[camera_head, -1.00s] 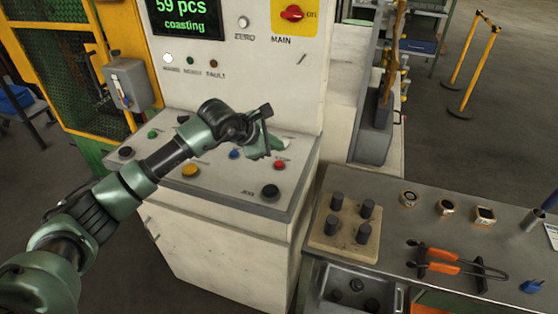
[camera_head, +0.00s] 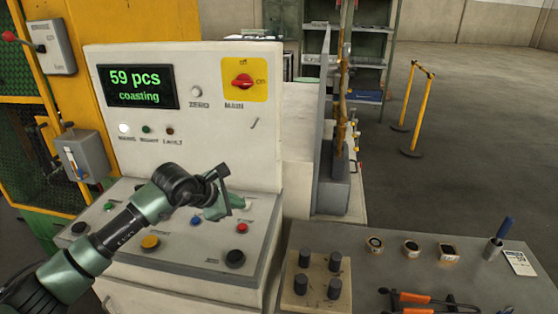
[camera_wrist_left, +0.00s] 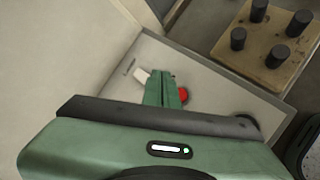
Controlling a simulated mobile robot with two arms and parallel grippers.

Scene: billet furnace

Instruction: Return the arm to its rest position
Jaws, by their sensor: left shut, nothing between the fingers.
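My left arm comes in from the left in the head view. Its green and black gripper (camera_head: 226,208) is over the sloped button panel (camera_head: 180,258) of the control console, close to the red button (camera_head: 241,228). The fingers are together with nothing between them. In the left wrist view the shut fingers (camera_wrist_left: 163,90) show beside the red button (camera_wrist_left: 183,95), which they partly hide. I cannot tell whether they touch the panel. My right gripper is not in view.
At right a grey bench (camera_head: 370,270) holds a block with several dark pegs (camera_head: 298,291) and orange-handled tongs (camera_head: 412,297). Open floor lies beyond, with a yellow barrier (camera_head: 418,110).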

